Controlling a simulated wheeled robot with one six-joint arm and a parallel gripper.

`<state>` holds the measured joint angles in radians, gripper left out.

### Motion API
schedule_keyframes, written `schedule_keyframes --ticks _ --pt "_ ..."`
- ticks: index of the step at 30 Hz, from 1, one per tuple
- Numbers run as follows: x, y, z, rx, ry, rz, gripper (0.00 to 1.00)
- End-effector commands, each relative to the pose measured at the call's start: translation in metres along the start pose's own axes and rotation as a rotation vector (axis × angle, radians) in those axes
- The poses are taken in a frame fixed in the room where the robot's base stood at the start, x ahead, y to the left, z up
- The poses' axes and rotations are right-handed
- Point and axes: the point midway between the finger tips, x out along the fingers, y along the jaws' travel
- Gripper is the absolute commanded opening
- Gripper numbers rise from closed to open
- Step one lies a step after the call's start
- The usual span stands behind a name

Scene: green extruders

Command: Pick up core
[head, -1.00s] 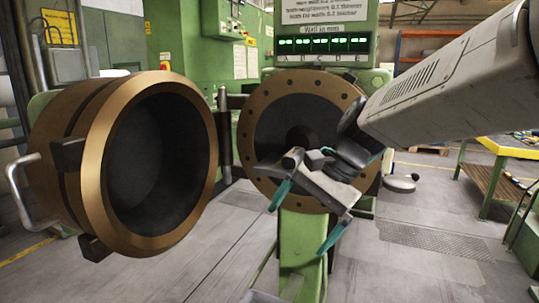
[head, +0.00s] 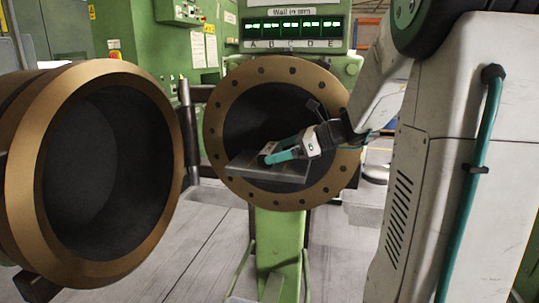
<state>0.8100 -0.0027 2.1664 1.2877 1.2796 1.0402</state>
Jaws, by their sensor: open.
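My gripper (head: 264,161), grey with teal fingers, is in front of the round opening of the bronze-rimmed flange (head: 212,130) on the green extruder.
A large bronze-rimmed ring (head: 165,150) with a dark hollow inside stands swung open at the left. A green panel with a lit display (head: 292,27) is above the flange. A green post (head: 279,245) stands below it. Grey floor (head: 195,255) is clear between ring and post.

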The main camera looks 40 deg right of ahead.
Motion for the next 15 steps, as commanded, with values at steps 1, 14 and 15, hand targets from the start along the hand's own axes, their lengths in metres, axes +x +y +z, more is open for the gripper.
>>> schedule_keyframes --ticks 1,14,15 --pt "0.01 0.002 0.001 -0.001 0.0 0.005 1.0" --pt "0.031 0.0 0.0 0.0 0.0 -0.003 1.0" --pt "0.031 0.0 0.0 0.0 0.0 -0.003 0.94"
